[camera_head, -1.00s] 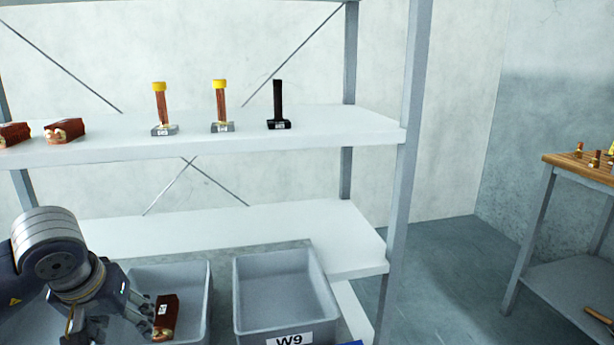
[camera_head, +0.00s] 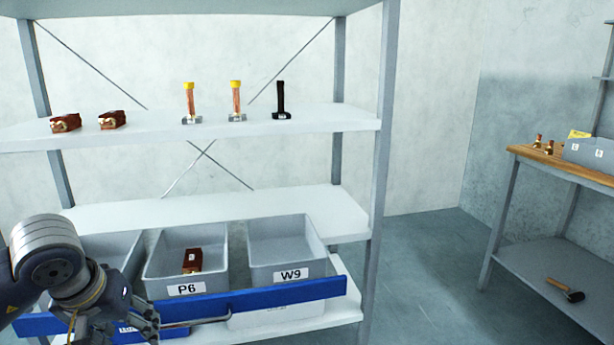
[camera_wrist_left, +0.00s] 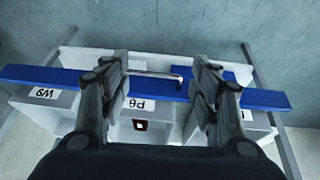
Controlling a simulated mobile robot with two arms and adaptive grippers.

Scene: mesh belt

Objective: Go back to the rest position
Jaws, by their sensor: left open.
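My left gripper (camera_head: 138,318) is low at the left of the head view, in front of the shelf and clear of the bins. Its two fingers are apart with nothing between them, as the left wrist view (camera_wrist_left: 168,72) shows. A brown block (camera_head: 192,261) with a white label lies in the grey bin marked P6 (camera_head: 187,289). The block also shows in the left wrist view (camera_wrist_left: 140,125). My right gripper is in neither view.
The bin marked W9 (camera_head: 291,274) looks empty. A blue bar (camera_head: 270,296) with a metal handle runs across the bin fronts. The upper shelf (camera_head: 250,126) holds brown blocks and upright tools. A wooden-topped bench (camera_head: 540,157) stands right, with open floor between.

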